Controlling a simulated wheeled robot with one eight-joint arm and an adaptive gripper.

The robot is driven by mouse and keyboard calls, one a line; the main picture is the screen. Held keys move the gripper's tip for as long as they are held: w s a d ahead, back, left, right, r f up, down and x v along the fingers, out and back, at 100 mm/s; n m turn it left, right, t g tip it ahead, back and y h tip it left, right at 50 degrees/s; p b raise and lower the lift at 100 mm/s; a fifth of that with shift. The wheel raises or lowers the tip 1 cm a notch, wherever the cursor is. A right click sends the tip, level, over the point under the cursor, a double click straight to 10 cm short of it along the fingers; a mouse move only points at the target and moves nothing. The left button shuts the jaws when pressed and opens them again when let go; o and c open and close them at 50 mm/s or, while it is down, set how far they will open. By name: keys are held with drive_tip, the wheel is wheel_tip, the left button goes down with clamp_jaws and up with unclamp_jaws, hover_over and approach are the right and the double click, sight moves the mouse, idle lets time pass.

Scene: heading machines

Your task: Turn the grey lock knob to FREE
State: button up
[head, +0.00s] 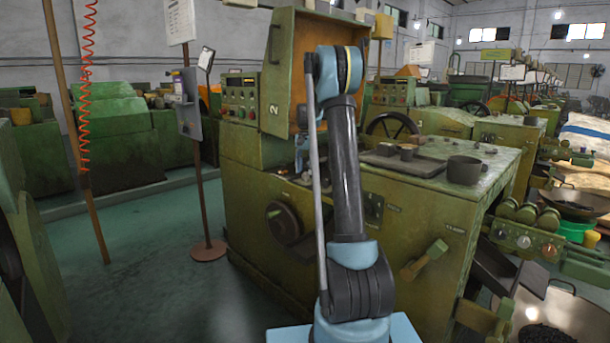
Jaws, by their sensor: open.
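I cannot pick out the grey lock knob for certain; no FREE marking is readable. The green heading machine (410,235) stands in front of me, with its orange-lined cover (279,82) raised. A small dark panel (373,208) is on its front face, partly beside my arm, its details too small to read. My gripper (299,165) points down over the machine's left working area, below the raised cover. It is small and partly hidden by my arm. It is open, with nothing visible held; I cannot tell whether it touches anything.
A dark handwheel (284,223) is on the machine's front left. A lever (424,260) juts out at the front right. A sign stand (208,249) is at left; green floor there is clear.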

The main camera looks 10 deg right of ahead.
sight(306, 173)
wheel_tip(306, 173, up, 10)
idle(0.4)
drive_tip(key=shift+f, duration=0.1)
drive_tip(key=s+n+t, duration=0.1)
drive_tip(key=s+n, duration=0.3)
drive_tip(key=s, duration=2.9)
drive_tip(key=s+f+n, duration=0.2)
drive_tip(key=s+f, duration=0.7)
drive_tip(key=s, duration=0.3)
drive_tip(key=s+f+n+t, duration=0.1)
drive_tip(key=s+f+n, duration=0.1)
drive_tip(key=s+f, duration=0.7)
drive_tip(key=s, duration=0.2)
drive_tip(key=shift+s+a+f, duration=0.2)
drive_tip(key=shift+s+f, duration=0.15)
drive_tip(key=shift+s, duration=0.05)
